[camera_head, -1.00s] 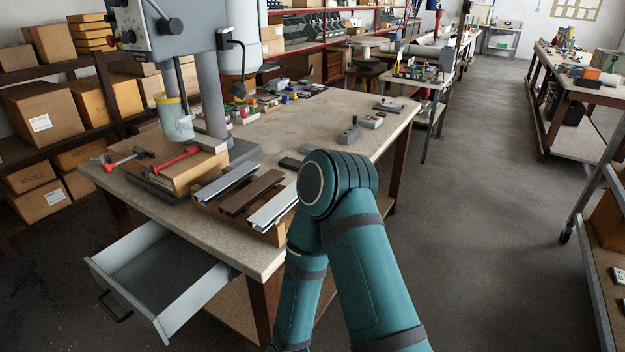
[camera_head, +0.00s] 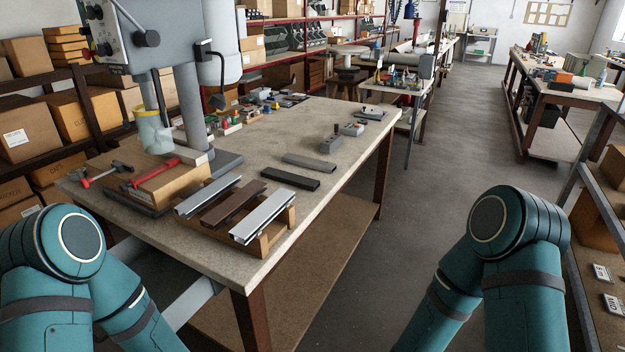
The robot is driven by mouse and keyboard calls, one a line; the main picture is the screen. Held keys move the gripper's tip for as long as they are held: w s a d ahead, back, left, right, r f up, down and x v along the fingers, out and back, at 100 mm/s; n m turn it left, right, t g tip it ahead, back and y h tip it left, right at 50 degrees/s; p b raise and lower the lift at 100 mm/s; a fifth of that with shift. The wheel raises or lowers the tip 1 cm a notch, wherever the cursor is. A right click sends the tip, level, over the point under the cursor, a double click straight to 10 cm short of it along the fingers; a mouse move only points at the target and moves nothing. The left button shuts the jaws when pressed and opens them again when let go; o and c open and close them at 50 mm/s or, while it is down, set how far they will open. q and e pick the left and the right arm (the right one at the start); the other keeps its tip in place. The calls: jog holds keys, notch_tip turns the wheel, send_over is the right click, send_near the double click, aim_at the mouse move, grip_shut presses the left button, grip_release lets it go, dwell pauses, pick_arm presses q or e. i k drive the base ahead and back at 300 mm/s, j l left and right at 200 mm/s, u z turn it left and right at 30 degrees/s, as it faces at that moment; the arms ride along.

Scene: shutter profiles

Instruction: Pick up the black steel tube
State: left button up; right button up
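A dark, nearly black bar (camera_head: 290,179), which looks like the black steel tube, lies flat on the workbench (camera_head: 335,130). It is just behind and to the right of the wooden rack. A grey flat bar (camera_head: 309,161) lies behind it, apart from it. Only the bent teal links of my two arms show, at the lower left and lower right. Neither gripper is in view, so I cannot see what they hold. Both arm links are well apart from the dark bar.
A wooden rack (camera_head: 264,246) holds a silver profile (camera_head: 208,195), a brown profile (camera_head: 234,204) and another silver profile (camera_head: 262,217). A drill press (camera_head: 190,100) stands on the bench's left. Small grey blocks (camera_head: 331,144) lie farther back. Floor is clear right of the bench.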

aim_at(286, 177)
jog(key=i+l+z, duration=0.1)
jog(key=i+l, duration=0.95)
